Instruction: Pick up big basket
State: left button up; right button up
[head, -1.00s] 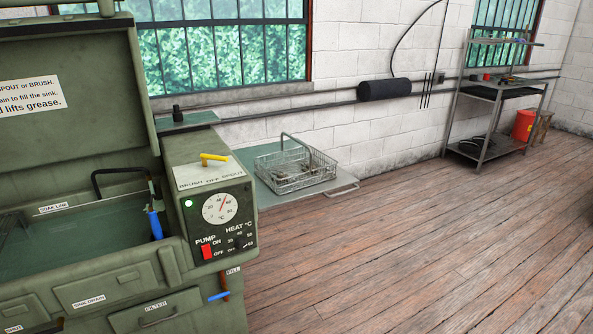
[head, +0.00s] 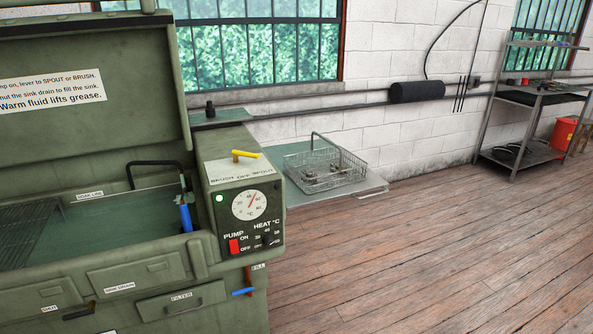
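The big basket (head: 325,172) is a wire mesh basket with an upright hoop handle (head: 322,139). It rests on a low grey-green shelf (head: 345,204) against the white block wall, just right of the green parts washer. Several small metal parts (head: 322,181) lie inside it; what they are is too small to tell. Neither of my grippers shows in the head view.
The green parts washer (head: 140,282) with its raised lid (head: 92,130) fills the left side. Its control box (head: 245,205) stands close to the basket. A metal rack (head: 535,100) and red bucket (head: 563,134) are at far right. The wooden floor (head: 430,255) is clear.

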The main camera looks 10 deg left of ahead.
aim_at(341, 161)
jog(key=i+l+u, duration=0.15)
jog(key=u, duration=0.3)
jog(key=i+l+u, duration=0.25)
jog(key=u, duration=0.2)
jog(key=i+l+u, duration=0.15)
jog(key=u, duration=0.3)
jog(key=i+l+u, duration=0.1)
jog(key=l+u, duration=0.3)
